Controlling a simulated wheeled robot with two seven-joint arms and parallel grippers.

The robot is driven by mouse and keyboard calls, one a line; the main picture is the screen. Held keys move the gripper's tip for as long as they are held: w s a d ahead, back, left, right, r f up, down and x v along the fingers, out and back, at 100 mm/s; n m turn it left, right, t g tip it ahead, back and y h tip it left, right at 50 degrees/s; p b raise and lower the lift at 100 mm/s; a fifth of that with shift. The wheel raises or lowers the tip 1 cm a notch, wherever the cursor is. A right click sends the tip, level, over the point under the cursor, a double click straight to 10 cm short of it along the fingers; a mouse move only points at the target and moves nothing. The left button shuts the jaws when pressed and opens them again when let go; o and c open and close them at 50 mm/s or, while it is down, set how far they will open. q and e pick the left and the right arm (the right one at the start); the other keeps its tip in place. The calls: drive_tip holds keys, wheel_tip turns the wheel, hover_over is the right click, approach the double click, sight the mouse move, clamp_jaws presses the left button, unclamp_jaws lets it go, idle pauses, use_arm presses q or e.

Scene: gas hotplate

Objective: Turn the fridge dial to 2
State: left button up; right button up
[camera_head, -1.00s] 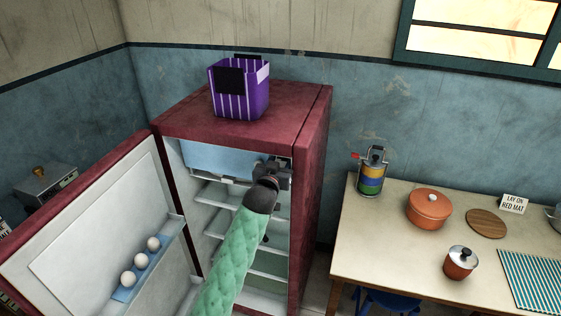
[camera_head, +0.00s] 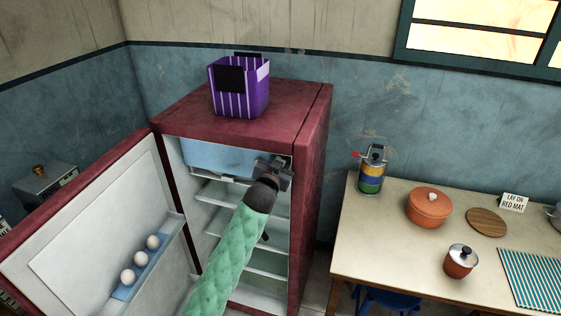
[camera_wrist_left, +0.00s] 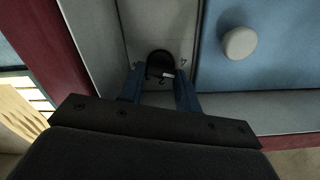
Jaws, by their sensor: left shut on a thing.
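The fridge (camera_head: 312,150) stands open with its door (camera_head: 85,235) swung to the left. The fridge dial (camera_wrist_left: 160,62) is a small black knob on a pale panel inside, seen in the left wrist view. A small white mark shows at its near edge, and the digits around it are too small to read surely. My left gripper (camera_wrist_left: 160,74) has its two blue fingers on either side of the dial and is shut on it. In the head view, my left gripper (camera_head: 277,169) reaches into the upper right of the fridge and hides the dial. My right gripper is not in view.
A blue freezer flap (camera_head: 215,158) with a pale round knob (camera_wrist_left: 240,42) is beside the dial. A purple striped basket (camera_head: 245,95) stands on the fridge. Eggs (camera_head: 140,258) sit in the door rack. A table (camera_head: 390,240) with pots is to the right.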

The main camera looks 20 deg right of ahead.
use_arm(q)
drive_tip(key=shift+m, duration=1)
drive_tip(key=m, duration=0.2)
drive_tip(key=shift+m, duration=0.3)
drive_tip(key=m, duration=0.2)
drive_tip(key=shift+m, duration=0.4)
drive_tip(key=m, duration=0.3)
drive_tip(key=shift+m, duration=0.3)
drive_tip(key=m, duration=0.3)
drive_tip(key=shift+d+f+p, duration=0.1)
drive_tip(key=shift+p, duration=0.3)
drive_tip(key=shift+m, duration=0.4)
drive_tip(key=o, duration=0.6)
drive_tip(key=shift+o, duration=0.5)
drive_tip(key=b+v, duration=0.3)
drive_tip(key=v, duration=0.5)
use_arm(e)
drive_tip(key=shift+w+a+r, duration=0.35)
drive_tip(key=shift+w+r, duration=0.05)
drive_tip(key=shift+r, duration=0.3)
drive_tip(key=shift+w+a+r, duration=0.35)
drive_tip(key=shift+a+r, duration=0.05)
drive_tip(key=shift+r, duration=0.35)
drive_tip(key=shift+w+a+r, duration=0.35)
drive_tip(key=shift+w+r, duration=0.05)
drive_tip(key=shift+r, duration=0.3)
